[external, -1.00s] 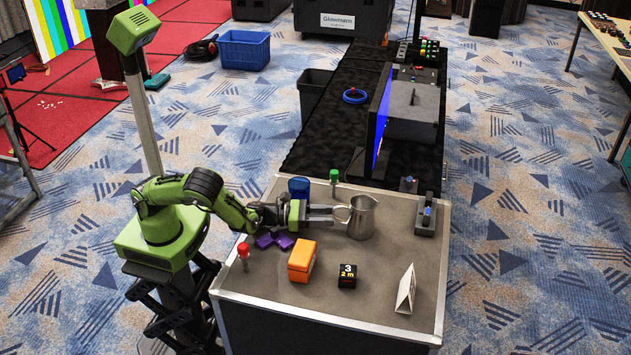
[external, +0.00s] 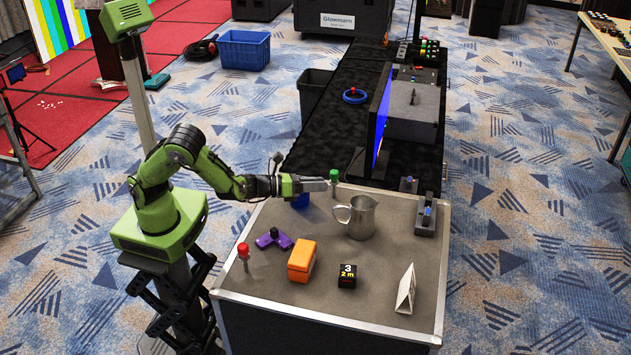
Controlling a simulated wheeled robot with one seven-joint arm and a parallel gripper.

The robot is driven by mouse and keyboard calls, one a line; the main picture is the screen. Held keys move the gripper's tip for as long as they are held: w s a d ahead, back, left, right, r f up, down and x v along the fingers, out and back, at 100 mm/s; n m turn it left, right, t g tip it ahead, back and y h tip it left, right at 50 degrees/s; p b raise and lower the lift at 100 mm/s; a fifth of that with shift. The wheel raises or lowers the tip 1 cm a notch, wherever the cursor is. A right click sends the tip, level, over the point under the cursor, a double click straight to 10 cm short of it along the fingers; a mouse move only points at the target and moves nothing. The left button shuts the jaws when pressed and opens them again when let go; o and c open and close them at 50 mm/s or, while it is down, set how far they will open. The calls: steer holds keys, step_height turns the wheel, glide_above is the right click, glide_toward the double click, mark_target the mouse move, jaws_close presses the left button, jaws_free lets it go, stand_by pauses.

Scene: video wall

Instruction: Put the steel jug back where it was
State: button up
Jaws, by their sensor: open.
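The steel jug (external: 362,218) stands upright on the grey top of the flight case (external: 322,252), towards the back right, with its handle facing left. My gripper (external: 342,180) is raised above the back left of the case top, left of and behind the jug. It is open, empty and apart from the jug. It partly hides a blue cup (external: 300,201) below it.
A green-capped item (external: 334,178) is close by my gripper. A purple object (external: 273,239), a red-topped item (external: 244,255), an orange box (external: 301,261), a black cube (external: 347,276) and a white folded card (external: 405,291) stand in front. Dark devices (external: 426,217) are at right.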

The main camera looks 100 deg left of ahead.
steer(key=s+a+r+n+g, duration=0.1)
steer(key=s+n, duration=0.1)
steer(key=n, duration=0.1)
steer(key=s+a+n+g, duration=0.1)
steer(key=s+n, duration=0.1)
steer(key=n, duration=0.2)
steer(key=s+a+r+n+g, duration=0.1)
steer(key=s+n+g, duration=0.1)
steer(key=n, duration=0.2)
steer(key=shift+s+r+y, duration=0.3)
steer(key=shift+s+y, duration=0.1)
steer(key=s+d+r+n+g+h, duration=0.1)
steer(key=s+d+n+g+h, duration=0.1)
steer(key=s+d+n, duration=0.3)
steer(key=s+d+n+g+h, duration=0.2)
steer(key=s+d+n+h, duration=0.1)
steer(key=s, duration=1.1)
steer(key=s+d+r+n+g+h, duration=0.1)
steer(key=s+d+n+g+h, duration=0.1)
steer(key=s+d+n, duration=0.4)
steer(key=s+n, duration=0.1)
steer(key=s, duration=0.2)
steer(key=shift+s+d+r+h, duration=0.15)
steer(key=shift+d+r+h, duration=0.2)
steer(key=shift+h, duration=0.05)
